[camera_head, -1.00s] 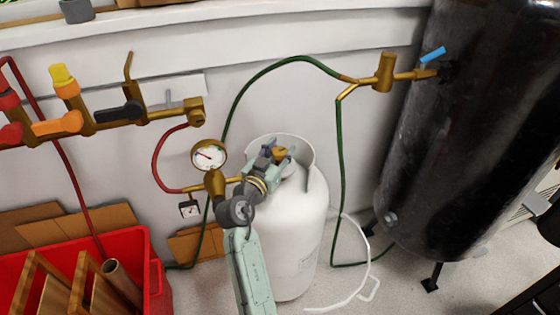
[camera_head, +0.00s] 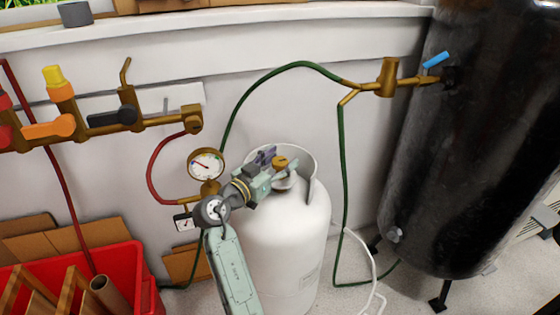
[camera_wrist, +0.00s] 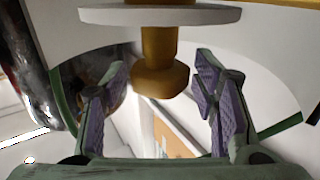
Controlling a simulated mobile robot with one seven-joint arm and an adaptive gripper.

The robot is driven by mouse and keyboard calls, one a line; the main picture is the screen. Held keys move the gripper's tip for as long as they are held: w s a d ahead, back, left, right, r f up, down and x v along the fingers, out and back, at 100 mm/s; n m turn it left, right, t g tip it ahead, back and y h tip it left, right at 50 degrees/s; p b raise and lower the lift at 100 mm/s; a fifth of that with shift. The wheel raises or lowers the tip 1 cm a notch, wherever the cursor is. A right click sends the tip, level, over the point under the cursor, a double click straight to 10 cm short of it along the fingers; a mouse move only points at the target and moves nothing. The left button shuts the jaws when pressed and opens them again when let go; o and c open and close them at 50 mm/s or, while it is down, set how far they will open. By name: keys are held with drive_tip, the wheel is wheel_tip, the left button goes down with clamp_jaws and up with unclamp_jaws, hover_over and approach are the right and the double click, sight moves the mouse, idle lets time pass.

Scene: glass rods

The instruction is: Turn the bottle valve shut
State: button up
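The white gas bottle (camera_head: 290,245) stands on the floor against the wall. Its brass valve (camera_head: 280,162) is at the top, inside the white collar. My gripper (camera_head: 278,160) reaches the valve from the left. In the wrist view, my gripper (camera_wrist: 160,65) is open, with purple pads on either side of the brass valve (camera_wrist: 163,75). Gaps show between both pads and the brass in that view. A white disc (camera_wrist: 160,14) crosses the brass piece near the top of the picture. How far the valve is turned cannot be told.
A pressure gauge (camera_head: 206,164) and brass fittings are close to my wrist on the left. A green hose (camera_head: 340,190) runs beside the bottle. A black tank (camera_head: 455,150) stands at right, a red crate (camera_head: 135,265) at lower left.

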drive_tip(key=shift+o, duration=0.3)
drive_tip(key=v, duration=1.2)
